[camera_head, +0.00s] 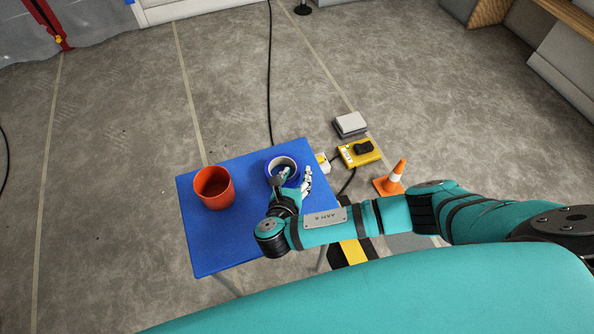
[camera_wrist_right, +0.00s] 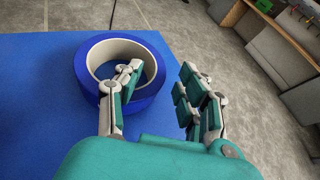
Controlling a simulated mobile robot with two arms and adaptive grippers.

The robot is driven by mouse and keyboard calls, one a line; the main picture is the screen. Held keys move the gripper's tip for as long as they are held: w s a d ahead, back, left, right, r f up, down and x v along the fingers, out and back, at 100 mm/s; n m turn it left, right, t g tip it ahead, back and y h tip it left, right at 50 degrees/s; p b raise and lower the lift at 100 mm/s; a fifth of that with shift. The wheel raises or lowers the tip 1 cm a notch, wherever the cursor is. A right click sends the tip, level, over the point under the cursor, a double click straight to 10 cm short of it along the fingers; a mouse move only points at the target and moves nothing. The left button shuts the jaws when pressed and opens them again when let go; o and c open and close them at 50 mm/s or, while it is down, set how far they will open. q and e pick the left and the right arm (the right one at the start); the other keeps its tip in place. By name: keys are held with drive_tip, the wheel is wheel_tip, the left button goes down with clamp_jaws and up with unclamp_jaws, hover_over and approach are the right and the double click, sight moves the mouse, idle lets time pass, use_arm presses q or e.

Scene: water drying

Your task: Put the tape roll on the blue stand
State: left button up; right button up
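The tape roll (camera_head: 269,172) is a dark blue ring with a pale core. It appears to lie flat on the blue stand (camera_head: 235,243), near its far right corner. In the right wrist view the roll (camera_wrist_right: 84,76) is close in front of my right gripper (camera_wrist_right: 163,84). The gripper's fingers are apart. One finger reaches over the roll's hole, the other is outside its right side, with the roll's wall between them. I see a gap beside the outer finger; whether the inner finger touches the roll cannot be told. My left gripper is not in view.
An orange-red cup (camera_head: 214,188) stands on the stand's left part. A black cable (camera_head: 270,80) runs behind. The stand's near left part is clear.

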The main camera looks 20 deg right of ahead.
drive_tip(key=p+v, duration=0.1)
drive_tip(key=v, duration=0.9)
drive_tip(key=shift+s+r, duration=0.1)
drive_tip(key=shift+r, duration=0.05)
